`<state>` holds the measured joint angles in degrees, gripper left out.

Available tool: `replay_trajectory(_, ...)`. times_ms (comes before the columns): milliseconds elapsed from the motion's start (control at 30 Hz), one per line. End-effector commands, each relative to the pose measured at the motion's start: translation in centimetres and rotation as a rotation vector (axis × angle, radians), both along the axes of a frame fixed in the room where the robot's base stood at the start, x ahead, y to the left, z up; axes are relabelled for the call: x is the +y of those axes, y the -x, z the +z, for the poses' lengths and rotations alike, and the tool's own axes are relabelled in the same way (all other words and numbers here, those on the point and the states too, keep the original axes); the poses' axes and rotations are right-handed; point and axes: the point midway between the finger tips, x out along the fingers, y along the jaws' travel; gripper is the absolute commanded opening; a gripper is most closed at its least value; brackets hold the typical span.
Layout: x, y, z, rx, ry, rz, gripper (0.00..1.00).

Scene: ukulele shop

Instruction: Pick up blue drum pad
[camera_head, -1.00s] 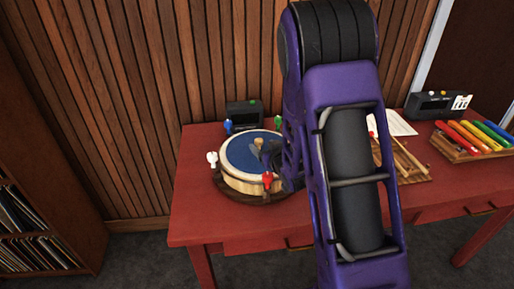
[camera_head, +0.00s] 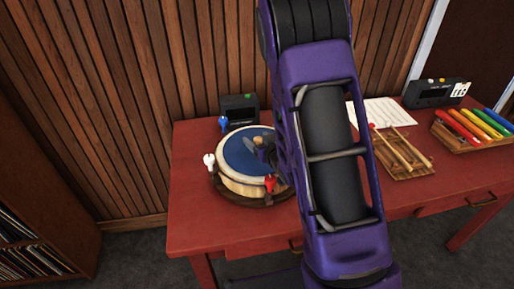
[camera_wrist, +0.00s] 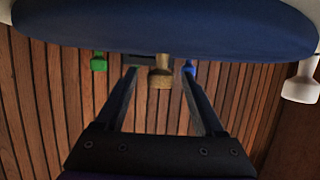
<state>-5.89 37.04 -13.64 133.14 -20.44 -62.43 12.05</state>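The blue drum pad (camera_head: 238,153) is a round blue disc with a pale rim, lying on a round wooden drum base at the left of the red table. A small wooden knob (camera_wrist: 160,72) stands on it and shows in the wrist view, where the pad's blue face (camera_wrist: 160,28) fills the top. My gripper (camera_head: 259,151) is low over the pad, partly hidden by my arm in the head view. In the wrist view my gripper (camera_wrist: 160,75) is open, its two fingers on either side of the knob with gaps visible.
White (camera_head: 209,161), red (camera_head: 270,183) and blue (camera_head: 224,124) pegs surround the pad; a green peg (camera_wrist: 99,62) shows in the wrist view. A black box (camera_head: 240,108) stands behind. Mallets on a wooden rack (camera_head: 402,168) and coloured bars (camera_head: 480,125) lie right.

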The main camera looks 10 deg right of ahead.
Motion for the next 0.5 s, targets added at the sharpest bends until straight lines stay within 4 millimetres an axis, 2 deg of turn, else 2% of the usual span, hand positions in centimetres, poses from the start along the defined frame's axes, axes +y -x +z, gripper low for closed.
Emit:
replay_trajectory(33,0.00,0.00,0.00,0.000,0.000,0.000,0.65)
replay_trajectory(67,0.01,0.00,0.00,0.000,0.000,0.000,0.60)
replay_trajectory(400,0.01,-0.01,0.01,0.000,0.000,0.000,0.00)
replay_trajectory(500,0.01,-0.01,0.02,0.000,0.000,0.000,0.00)
